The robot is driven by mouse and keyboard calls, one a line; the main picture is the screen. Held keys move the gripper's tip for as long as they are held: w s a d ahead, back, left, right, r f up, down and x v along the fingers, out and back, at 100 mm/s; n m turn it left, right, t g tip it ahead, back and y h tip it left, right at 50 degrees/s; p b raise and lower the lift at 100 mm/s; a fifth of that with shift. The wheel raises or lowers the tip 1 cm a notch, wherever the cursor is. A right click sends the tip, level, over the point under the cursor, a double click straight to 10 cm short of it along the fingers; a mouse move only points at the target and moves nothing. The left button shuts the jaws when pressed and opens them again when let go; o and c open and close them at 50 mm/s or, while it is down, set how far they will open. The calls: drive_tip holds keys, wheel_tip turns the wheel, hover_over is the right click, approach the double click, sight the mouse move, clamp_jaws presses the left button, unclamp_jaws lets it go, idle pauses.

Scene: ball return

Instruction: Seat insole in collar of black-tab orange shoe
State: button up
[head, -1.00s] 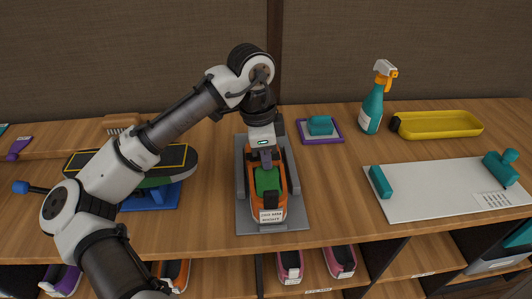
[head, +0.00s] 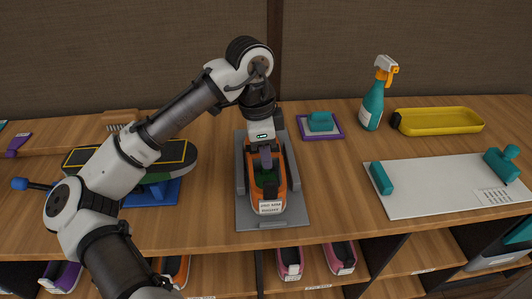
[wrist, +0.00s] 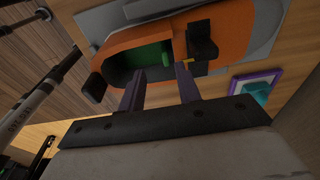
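The orange shoe (head: 281,187) lies in a grey cradle on the table, with a white label on its near end. In the wrist view the shoe (wrist: 226,43) shows a black tab (wrist: 202,42) at its opening. The green insole (wrist: 152,55) lies low inside the collar; only part of it shows. In the head view it is dark (head: 266,180) and partly behind a finger. My gripper (wrist: 161,68) has its two purple fingers apart, tips at the collar, just above the insole. I see no clear grip; whether the tips still touch it is hidden.
The grey cradle (head: 298,214) has raised side walls close to the shoe. A purple-framed tray (head: 336,133), spray bottle (head: 372,106), yellow tray (head: 440,122) and white board (head: 430,203) stand to the right.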

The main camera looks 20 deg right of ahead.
wheel_tip(320, 180, up, 13)
drive_tip(key=a, duration=0.1)
drive_tip(key=shift+w+a+f+p, duration=0.15)
drive_tip(key=shift+a+f+p, duration=0.05)
drive_tip(key=shift+a+p, duration=0.1)
drive_tip(key=shift+f, duration=0.1)
